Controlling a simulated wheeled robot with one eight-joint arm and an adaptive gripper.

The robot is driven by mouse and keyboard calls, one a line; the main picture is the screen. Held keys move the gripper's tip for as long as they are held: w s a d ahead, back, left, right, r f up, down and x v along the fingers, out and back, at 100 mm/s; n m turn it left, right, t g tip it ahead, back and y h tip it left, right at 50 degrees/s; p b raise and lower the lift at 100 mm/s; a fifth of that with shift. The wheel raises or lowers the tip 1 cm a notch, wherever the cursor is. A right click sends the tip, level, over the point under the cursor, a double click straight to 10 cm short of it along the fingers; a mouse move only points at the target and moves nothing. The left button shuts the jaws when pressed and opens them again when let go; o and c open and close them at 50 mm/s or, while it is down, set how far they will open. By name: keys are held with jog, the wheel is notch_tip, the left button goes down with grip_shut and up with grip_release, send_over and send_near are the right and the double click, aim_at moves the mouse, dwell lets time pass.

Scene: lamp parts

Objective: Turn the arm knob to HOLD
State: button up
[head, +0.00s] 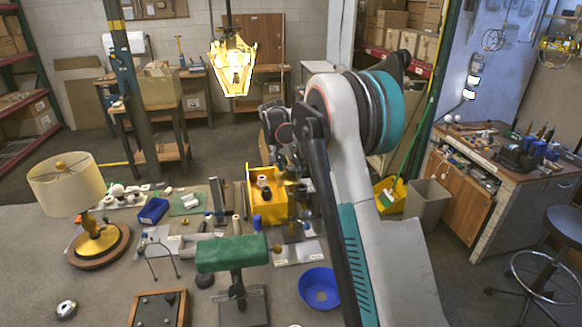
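No arm knob or HOLD mark can be made out in the head view. A stand with a green padded top (232,253) on a dark post is on the near table; small dark parts show beside it, too small to identify. A brass table lamp with a cream shade (67,184) stands at the left on a round wooden base. My arm reaches over the table from the right. My gripper (296,206) seems to be near the yellow bin, mostly hidden by my own arm links; its fingers cannot be made out.
The yellow bin (264,207) holds small parts. A blue bowl (319,288), blue tray (153,211) and wooden-framed dark panel (158,309) are on the table. Small parts crowd its middle; the near left is mostly clear. A lit lantern (232,68) hangs above.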

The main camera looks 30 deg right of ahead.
jog(key=v, duration=1.2)
jog(key=shift+a, duration=0.1)
dwell(0.4)
